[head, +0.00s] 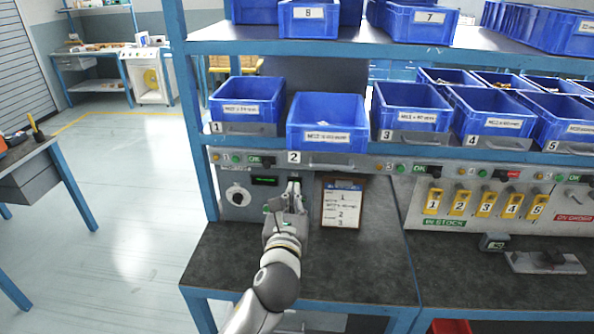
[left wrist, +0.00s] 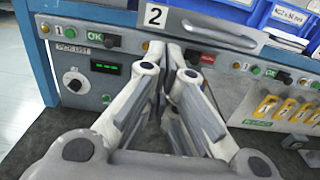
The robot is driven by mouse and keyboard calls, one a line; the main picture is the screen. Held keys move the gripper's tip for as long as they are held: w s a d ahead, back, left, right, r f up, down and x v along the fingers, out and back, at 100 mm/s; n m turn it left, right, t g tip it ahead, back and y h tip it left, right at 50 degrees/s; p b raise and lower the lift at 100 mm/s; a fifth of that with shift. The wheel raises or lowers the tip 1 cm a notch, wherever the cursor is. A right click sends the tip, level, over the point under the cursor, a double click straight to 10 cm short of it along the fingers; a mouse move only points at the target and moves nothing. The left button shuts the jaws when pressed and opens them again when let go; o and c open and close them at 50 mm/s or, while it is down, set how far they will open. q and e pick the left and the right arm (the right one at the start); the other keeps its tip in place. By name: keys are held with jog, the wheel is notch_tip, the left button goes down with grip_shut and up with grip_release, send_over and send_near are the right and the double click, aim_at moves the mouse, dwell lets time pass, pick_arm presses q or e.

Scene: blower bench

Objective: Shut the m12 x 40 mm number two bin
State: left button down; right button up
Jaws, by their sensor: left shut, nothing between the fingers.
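The number two bin (head: 326,113) is a blue box on the middle shelf with a label on its front. It sticks out further toward me than the bins beside it. The grey strip under it, with a handle (head: 327,160) and a "2" tag, also shows at the top of the left wrist view (left wrist: 205,28). My left gripper (head: 294,186) is shut and empty, pointing up just below the "2" tag and in front of the control panel. In the left wrist view its fingertips (left wrist: 172,62) meet under the strip. I cannot tell whether they touch it. My right gripper is not in view.
Bin one (head: 247,101) stands to the left and bin three (head: 409,108) to the right. A clipboard (head: 341,203) hangs right of my gripper. The panel (head: 247,186) has buttons and a display. The dark bench top (head: 360,267) in front is mostly clear.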

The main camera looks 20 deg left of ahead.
pick_arm(q)
jog(key=p+x, duration=0.1)
jog(key=x, duration=0.9)
jog(key=shift+p, duration=0.4)
